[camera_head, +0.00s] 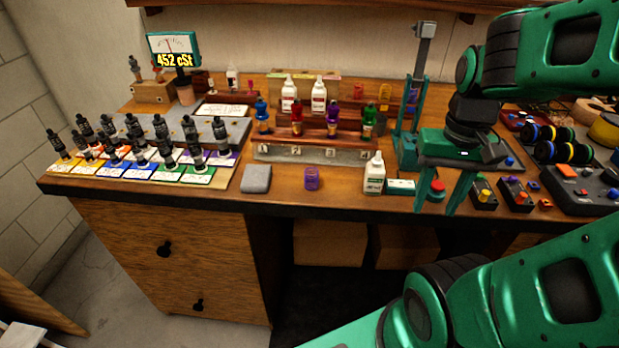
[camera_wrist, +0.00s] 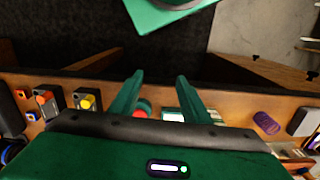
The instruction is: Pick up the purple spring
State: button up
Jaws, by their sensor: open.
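The white bottle (camera_head: 374,174) stands between the spring and my gripper. Small control boxes (camera_head: 514,194) stand to the right. The bench immediately around the spring is clear.

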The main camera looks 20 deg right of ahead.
aim_at(311, 168)
jog(key=z, duration=0.75)
jog(key=k, duration=2)
jog(key=u, duration=0.4)
jog(key=i, duration=1)
